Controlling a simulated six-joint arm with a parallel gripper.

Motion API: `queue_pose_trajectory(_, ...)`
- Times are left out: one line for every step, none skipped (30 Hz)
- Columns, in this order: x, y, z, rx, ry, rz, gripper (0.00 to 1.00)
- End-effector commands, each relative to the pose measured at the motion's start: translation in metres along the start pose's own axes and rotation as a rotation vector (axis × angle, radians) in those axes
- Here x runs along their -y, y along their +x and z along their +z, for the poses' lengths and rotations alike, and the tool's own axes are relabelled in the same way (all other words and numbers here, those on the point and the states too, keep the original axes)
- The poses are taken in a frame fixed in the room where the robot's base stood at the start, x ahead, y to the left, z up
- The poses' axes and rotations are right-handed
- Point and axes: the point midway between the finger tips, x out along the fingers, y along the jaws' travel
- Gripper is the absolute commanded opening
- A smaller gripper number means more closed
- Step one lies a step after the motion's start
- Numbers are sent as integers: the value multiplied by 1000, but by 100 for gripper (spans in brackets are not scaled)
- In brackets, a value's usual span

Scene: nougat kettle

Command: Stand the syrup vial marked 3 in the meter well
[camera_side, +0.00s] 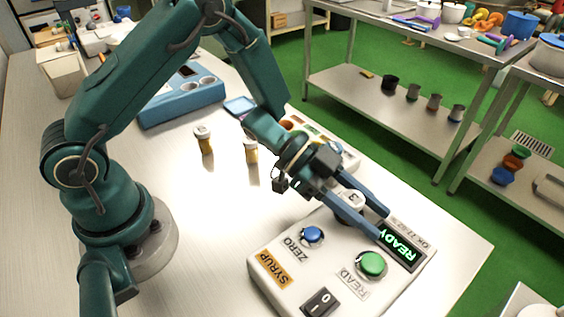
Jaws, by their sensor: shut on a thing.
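The white meter (285,262) stands at the front right of the table, with a lit READY display (402,250). My gripper (382,224) is over the back part of the meter, its two blue fingers pointing down to the right. A white-capped vial marked 3 (352,198) sits between the fingers, and they are shut on it. The vial's body and the meter well are hidden by the fingers and the meter's top, so I cannot tell how deep the vial sits. Two other amber vials with white caps, one at left (204,141) and one at right (251,151), stand upright on the table.
The meter carries a blue ZERO button (312,234), a green READ button (372,264) and a black switch (321,302). A blue block with round holes (180,105) lies farther back. A pale tray (346,157) is partly behind my gripper. The table's middle is clear.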

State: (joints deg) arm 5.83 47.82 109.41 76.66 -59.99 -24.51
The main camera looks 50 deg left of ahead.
Motion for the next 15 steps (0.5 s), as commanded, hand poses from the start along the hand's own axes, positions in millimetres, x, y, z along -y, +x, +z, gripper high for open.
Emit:
queue_pose_trajectory(0,0,1,0,-1,0,0)
queue_pose_trajectory(0,1,2,0,-1,0,0)
queue_pose_trajectory(0,1,2,0,-1,0,50)
queue_pose_trajectory(0,1,2,0,-1,0,55)
queue_pose_trajectory(0,1,2,0,-1,0,55)
queue_pose_trajectory(0,1,2,0,-1,0,55)
queue_pose_trajectory(0,1,2,0,-1,0,55)
queue_pose_trajectory(0,1,2,0,-1,0,55)
queue_pose_trajectory(0,1,1,0,-1,0,55)
queue_pose_trajectory(0,1,1,0,0,0,55)
queue_pose_trajectory(0,1,2,0,-1,0,55)
queue_pose_trajectory(0,0,2,0,-1,-1,55)
queue_pose_trajectory(0,0,1,0,-1,-1,55)
queue_pose_trajectory(0,-1,1,0,0,-1,55)
queue_pose_trajectory(1,-3,1,0,0,-2,55)
